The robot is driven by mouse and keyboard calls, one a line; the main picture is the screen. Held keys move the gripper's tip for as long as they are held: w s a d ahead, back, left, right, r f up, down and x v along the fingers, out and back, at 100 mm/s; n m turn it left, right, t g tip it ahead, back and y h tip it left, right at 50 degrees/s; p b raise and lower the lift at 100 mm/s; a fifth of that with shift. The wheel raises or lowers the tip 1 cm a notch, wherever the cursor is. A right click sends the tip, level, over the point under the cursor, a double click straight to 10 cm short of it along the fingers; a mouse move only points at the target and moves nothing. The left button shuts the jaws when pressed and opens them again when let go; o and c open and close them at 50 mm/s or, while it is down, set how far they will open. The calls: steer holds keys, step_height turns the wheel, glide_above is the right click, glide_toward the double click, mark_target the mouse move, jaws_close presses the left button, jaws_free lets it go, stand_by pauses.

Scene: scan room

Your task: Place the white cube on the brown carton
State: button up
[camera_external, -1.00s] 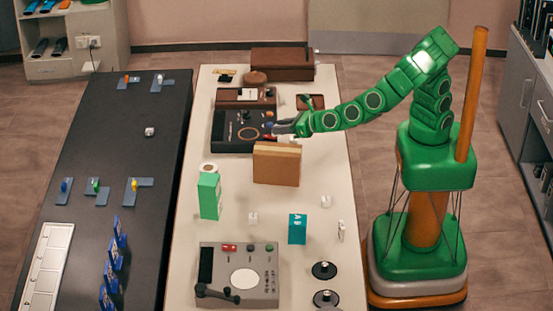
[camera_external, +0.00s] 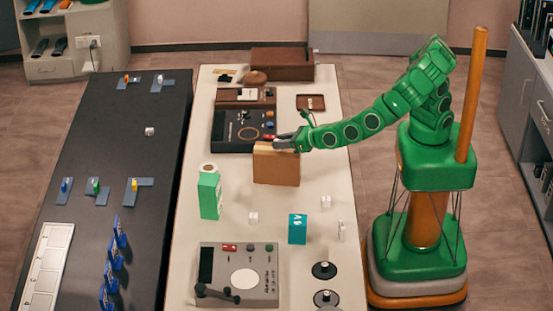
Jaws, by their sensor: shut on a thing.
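The brown carton (camera_external: 276,168) stands upright near the middle of the light table. My gripper (camera_external: 283,143) is right at the carton's top edge, reaching in from the right. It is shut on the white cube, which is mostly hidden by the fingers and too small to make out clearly. I cannot tell whether the cube touches the carton's top.
A green-and-white carton (camera_external: 209,193) stands left of the brown carton. A black device (camera_external: 232,131) is behind, a grey device (camera_external: 238,272) at the front.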

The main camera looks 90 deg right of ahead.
steer(key=shift+f, duration=0.15)
steer(key=o, duration=1)
steer(key=shift+v, duration=6.05)
steer(key=shift+w, duration=0.1)
